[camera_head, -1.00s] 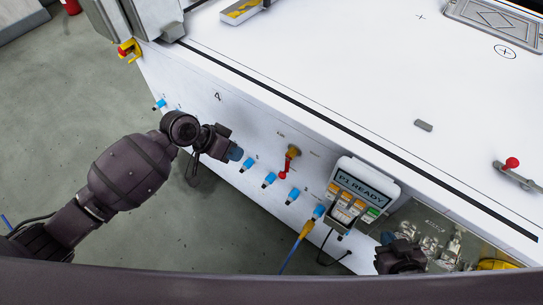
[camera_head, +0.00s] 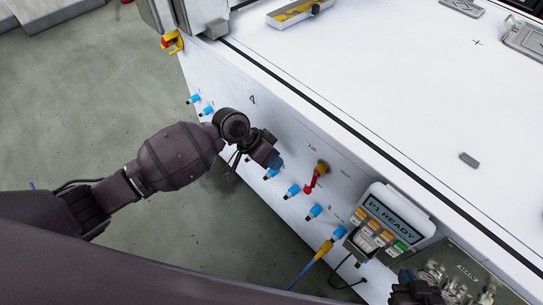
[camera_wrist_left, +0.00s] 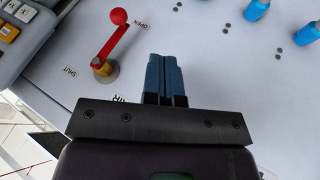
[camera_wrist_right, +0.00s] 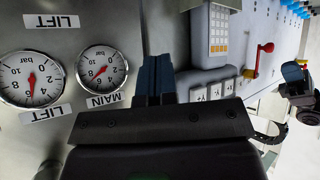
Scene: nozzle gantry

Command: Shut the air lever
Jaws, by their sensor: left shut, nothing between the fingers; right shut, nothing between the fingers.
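The air lever (camera_head: 314,181) has a red arm with a red ball end on a brass base and sits on the white front panel. In the head view its arm hangs downward. In the left wrist view the lever (camera_wrist_left: 113,43) points up, its ball beside the OPEN label (camera_wrist_left: 143,26); the SHUT label (camera_wrist_left: 70,72) is left of the base. My left gripper (camera_head: 277,162) is shut and empty, left of the lever and apart from it; its blue fingers (camera_wrist_left: 164,60) show. My right gripper (camera_wrist_right: 154,60) is shut and empty near the gauges.
Several blue fittings (camera_head: 292,191) line the panel below the lever. A display box (camera_head: 395,220) reading "P1 READY" stands right of it. Two gauges (camera_wrist_right: 100,69) face my right wrist. A yellow-ended blue hose (camera_head: 322,250) hangs from the panel. The white tabletop (camera_head: 390,90) is mostly clear.

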